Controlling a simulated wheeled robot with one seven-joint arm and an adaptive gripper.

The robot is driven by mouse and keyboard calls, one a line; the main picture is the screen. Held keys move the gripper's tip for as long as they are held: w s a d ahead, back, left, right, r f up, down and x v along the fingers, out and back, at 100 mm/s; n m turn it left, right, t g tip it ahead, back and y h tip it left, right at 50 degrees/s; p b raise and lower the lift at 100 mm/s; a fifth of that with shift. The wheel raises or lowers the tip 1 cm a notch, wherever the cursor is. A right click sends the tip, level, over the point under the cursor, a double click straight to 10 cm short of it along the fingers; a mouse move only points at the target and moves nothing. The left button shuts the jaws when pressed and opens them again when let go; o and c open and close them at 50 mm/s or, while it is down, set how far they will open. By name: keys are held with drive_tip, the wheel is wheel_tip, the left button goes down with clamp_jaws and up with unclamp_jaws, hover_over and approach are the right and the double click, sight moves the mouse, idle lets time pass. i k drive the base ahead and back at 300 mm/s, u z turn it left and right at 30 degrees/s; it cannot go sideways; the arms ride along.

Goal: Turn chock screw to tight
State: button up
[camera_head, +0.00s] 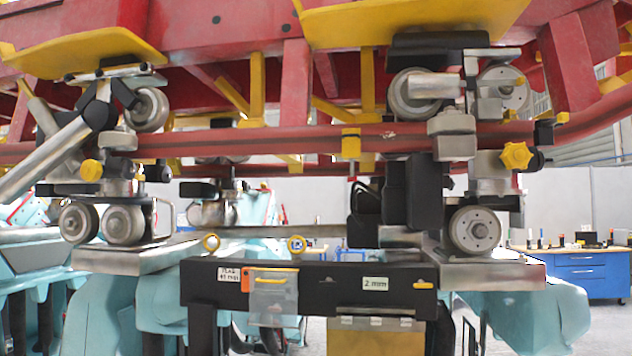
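A yellow star-shaped hand knob (516,155), which looks like the chock screw, sits at the right of the right wheel assembly, on a short black and metal shaft. A smaller round yellow knob (91,170) sits on the left wheel assembly. I cannot tell from this view how tight either knob is. I cannot make out my gripper anywhere in the picture, and nothing is seen touching the star knob.
The red train frame (295,75) and red rail (270,140) cross above. Metal wheels (475,230) stand on steel plates (487,275). A black crossbeam (330,283) with labels lies below. A blue cabinet (592,275) stands behind at the right.

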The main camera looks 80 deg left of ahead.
sight(353, 178)
drive_tip(key=u, duration=1.8)
